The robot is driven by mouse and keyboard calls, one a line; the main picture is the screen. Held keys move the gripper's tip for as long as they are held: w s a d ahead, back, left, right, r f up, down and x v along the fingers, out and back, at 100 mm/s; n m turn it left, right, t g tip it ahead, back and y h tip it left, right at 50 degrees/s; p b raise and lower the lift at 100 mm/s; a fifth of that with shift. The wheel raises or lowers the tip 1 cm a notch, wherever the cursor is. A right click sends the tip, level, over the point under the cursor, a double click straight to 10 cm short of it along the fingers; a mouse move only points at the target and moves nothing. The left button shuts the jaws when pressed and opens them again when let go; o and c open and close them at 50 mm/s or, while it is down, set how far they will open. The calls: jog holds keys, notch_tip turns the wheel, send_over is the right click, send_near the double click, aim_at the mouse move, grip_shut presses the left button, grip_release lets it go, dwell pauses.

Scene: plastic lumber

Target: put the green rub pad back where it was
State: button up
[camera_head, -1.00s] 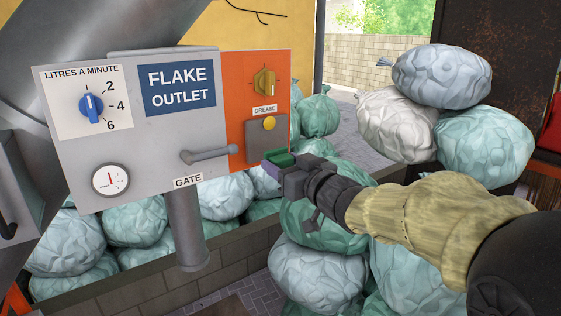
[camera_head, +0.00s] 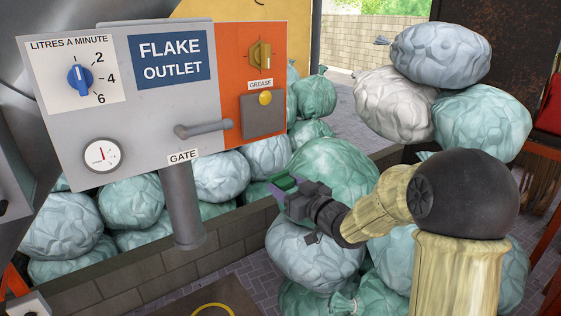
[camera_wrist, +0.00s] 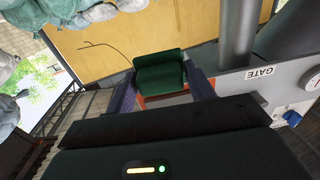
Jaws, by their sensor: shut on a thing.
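The green rub pad (camera_wrist: 160,74) is between the two fingers of my gripper (camera_wrist: 162,95) in the wrist view. In the head view the pad (camera_head: 286,181) shows as a small dark green piece at the tip of my gripper (camera_head: 280,192). My gripper is shut on it and holds it in the air, below and to the right of the flake outlet panel, in front of the bags. The place where the pad was before cannot be told from these frames.
The flake outlet panel (camera_head: 190,110) has a blue dial (camera_head: 80,79), a yellow knob (camera_head: 260,56), a gauge (camera_head: 102,155) and a gate lever (camera_head: 203,129). Full bags (camera_head: 318,255) are heaped behind and below my arm. A low block wall (camera_head: 140,285) runs along the front.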

jog(key=d+f+m+t+h+b, duration=0.1)
jog(key=d+f+b, duration=0.15)
jog(key=f, duration=1.05)
jog(key=d+f+m+h+b, duration=0.1)
jog(key=d+f, duration=0.3)
jog(key=f, duration=0.8)
jog(key=s+d+f+m+t+h+b, duration=0.1)
jog(key=s+f+h, duration=0.3)
jog(key=f, duration=0.5)
jog(key=s+d+f+m+t+h+b, duration=0.1)
jog(key=s+d+f+m+h, duration=0.2)
jog(key=f, duration=0.6)
jog(key=shift+s+d+f+m+t+h+b, duration=0.3)
jog(key=shift+s+d+f+m+h+b, duration=0.1)
jog(key=shift+d+m+h, duration=0.4)
